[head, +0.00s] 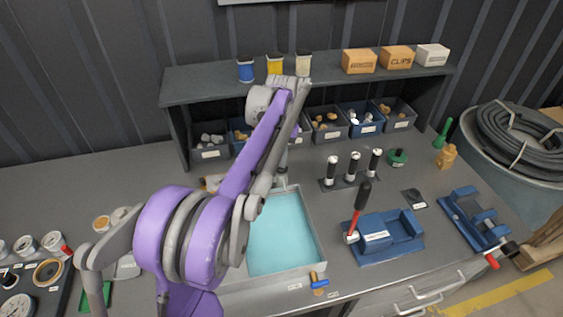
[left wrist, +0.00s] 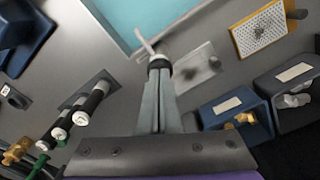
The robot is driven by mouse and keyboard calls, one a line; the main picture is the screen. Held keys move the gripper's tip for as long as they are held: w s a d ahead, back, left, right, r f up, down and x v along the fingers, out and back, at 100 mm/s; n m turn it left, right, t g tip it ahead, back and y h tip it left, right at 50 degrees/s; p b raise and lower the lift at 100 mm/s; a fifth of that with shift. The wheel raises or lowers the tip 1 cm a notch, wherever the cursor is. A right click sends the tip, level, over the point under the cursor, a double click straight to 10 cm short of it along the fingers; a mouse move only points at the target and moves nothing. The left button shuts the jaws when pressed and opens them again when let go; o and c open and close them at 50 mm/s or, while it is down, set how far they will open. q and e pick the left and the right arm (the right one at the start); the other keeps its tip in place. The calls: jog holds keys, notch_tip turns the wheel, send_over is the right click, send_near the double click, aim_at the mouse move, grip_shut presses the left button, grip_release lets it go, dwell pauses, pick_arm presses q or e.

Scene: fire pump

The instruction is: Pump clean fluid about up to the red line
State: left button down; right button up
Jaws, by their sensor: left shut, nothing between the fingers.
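The blue pump (head: 385,236) stands on the bench right of centre, with a red lever (head: 358,214) topped by a black grip. A shallow grey tray (head: 322,250) of pale teal fluid (head: 280,235) lies left of the pump; its edge also shows in the left wrist view (left wrist: 190,20). No red line can be made out. My left gripper (left wrist: 159,75) is shut and empty, over the bench by the tray's back edge. A small silver handle with a dark collar (left wrist: 150,48) appears at its fingertips; contact is unclear. My right gripper is not in view.
Several bins (head: 327,122) stand under the back shelf (head: 215,85). Black cylinders (head: 353,165) stand behind the pump. A blue vise-like fixture (head: 475,218) is at right, and a small blue-and-orange tool (head: 318,280) lies before the tray. My left arm hides the tray's left part.

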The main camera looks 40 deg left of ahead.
pick_arm(q)
jog(key=shift+r, duration=0.15)
jog(key=shift+r+p, duration=0.9)
jog(key=shift+r, duration=0.5)
jog(key=shift+f, duration=0.15)
